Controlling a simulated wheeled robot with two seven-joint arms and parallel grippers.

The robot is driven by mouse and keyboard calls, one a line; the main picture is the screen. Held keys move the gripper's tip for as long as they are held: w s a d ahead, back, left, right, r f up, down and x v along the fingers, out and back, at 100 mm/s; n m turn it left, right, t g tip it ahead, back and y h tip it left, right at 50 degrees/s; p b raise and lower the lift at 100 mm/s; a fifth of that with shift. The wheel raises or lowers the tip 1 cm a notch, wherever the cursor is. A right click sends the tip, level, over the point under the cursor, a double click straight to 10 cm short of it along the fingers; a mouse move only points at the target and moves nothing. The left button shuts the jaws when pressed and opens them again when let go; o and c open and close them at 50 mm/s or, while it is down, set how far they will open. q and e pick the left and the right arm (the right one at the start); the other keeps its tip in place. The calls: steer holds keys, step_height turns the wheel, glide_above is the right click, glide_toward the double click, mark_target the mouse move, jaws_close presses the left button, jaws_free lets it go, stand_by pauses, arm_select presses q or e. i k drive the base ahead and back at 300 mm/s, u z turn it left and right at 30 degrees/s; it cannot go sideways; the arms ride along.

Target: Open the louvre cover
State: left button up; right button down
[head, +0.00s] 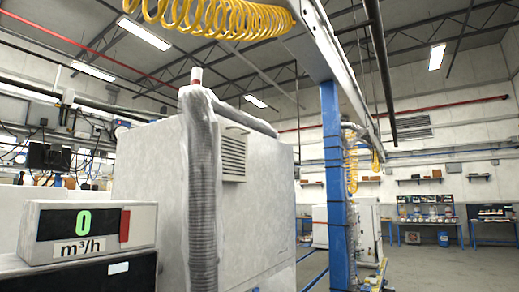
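A louvre cover with slanted slats (233,154) sits high on the side of a large pale grey cabinet (150,165), just right of a thick grey corrugated hose. The hose hides part of the cabinet beside it. The louvre looks flush or close to the cabinet face; I cannot tell whether it is latched. Neither of my grippers shows in the head view.
The corrugated hose (203,200) runs down the cabinet's front. A flow display reading 0 m³/h (85,232) stands at the lower left. A blue post (336,180) rises right of the cabinet. A yellow coiled hose (215,18) hangs overhead. Open floor lies at right.

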mark_target(231, 143)
steer(key=z, duration=0.6)
steer(key=k, duration=0.65)
steer(key=z, duration=0.85)
steer(key=i, duration=1.45)
steer(key=u, duration=0.75)
